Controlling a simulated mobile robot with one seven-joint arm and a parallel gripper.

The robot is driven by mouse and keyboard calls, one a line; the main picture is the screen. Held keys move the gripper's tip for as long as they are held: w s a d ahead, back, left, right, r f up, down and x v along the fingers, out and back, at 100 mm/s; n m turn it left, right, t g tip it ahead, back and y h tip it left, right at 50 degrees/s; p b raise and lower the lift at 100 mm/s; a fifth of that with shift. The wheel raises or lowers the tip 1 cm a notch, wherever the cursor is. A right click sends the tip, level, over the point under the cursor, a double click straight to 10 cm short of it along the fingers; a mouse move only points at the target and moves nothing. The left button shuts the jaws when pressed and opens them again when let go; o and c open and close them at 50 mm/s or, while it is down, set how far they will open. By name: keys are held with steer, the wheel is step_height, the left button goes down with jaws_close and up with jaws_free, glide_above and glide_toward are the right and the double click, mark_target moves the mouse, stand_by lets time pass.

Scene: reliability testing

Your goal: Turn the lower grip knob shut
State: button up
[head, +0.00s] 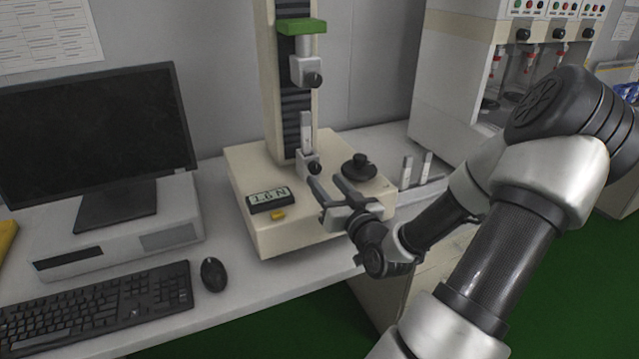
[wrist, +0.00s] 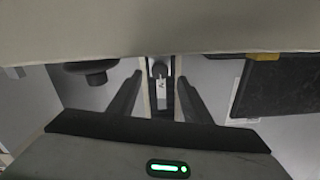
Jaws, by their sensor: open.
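The lower grip knob (head: 314,168) is a small black knob on the front of the pale lower grip (head: 302,160), at the foot of the tester's column. My gripper (head: 325,181) is open and empty, in front of the knob, its fingers pointing toward it. In the wrist view the knob (wrist: 158,70) shows between the two dark fingers (wrist: 160,76), apart from both. A pale strip (head: 306,128) stands upright above the lower grip. Whether the grip's jaws are closed on it cannot be told.
The upper grip (head: 306,70) hangs above on the column. The tester's base (head: 290,236) carries a display (head: 269,199), a yellow button (head: 278,215) and a black round piece (head: 359,167) close right of my gripper. A monitor (head: 95,130), keyboard (head: 95,308) and mouse (head: 214,274) stand left.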

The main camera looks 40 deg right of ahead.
mark_target(316, 170)
steer(key=x, duration=0.4)
steer(key=shift+w, duration=0.4)
steer(key=c, duration=1.1)
